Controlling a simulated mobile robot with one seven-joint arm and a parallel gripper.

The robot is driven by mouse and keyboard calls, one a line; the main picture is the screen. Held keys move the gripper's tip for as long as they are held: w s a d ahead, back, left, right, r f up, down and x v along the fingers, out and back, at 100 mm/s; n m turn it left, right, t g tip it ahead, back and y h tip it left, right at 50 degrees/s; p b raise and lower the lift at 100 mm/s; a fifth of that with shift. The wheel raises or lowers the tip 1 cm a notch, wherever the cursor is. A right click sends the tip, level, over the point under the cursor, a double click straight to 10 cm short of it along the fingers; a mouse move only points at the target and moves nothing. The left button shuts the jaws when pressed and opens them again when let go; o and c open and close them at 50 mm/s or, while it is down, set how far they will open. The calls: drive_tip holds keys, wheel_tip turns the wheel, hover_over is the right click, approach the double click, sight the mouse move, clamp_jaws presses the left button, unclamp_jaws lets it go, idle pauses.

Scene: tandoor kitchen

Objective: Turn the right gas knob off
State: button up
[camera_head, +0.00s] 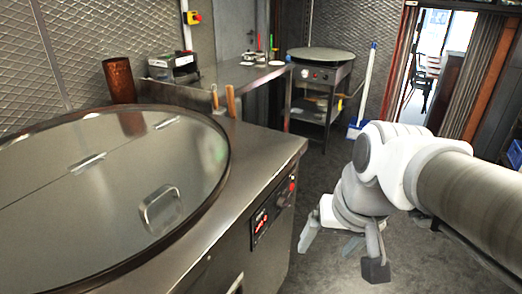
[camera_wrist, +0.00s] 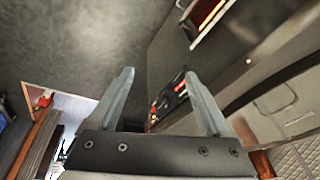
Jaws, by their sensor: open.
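A dark control panel (camera_head: 271,212) with red-lit parts and a black round knob (camera_head: 285,198) is on the front face of the steel tandoor counter. I cannot tell which control is the right gas knob or how it is turned. My gripper (camera_head: 330,243) is open and empty, in front of and to the right of the panel, apart from it. In the wrist view, the two fingers of my gripper (camera_wrist: 160,76) are spread wide. The panel (camera_wrist: 169,98) shows tilted beyond and between them, partly hidden by the right finger.
The counter (camera_head: 262,148) has a large round lid (camera_head: 110,190) and two wooden handles at its back. A side table (camera_head: 225,73) and a round-topped stove (camera_head: 320,54) with its own small panel stand behind. The grey floor (camera_head: 330,180) beside the counter is clear.

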drive_tip(key=w+f+m+g+y, duration=0.4)
drive_tip(key=w+f+m, duration=0.3)
drive_tip(key=w+f, duration=0.1)
drive_tip(key=m+t+y, duration=0.9)
drive_tip(key=m+t, duration=0.3)
drive_tip(key=m, duration=0.9)
approach(288, 206)
drive_tip(key=b+x, duration=0.3)
drive_tip(key=x, duration=0.6)
drive_tip(key=shift+a+r+b, duration=0.15)
drive_tip(key=shift+a+b, duration=0.15)
drive_tip(key=shift+a, duration=0.05)
clamp_jaws()
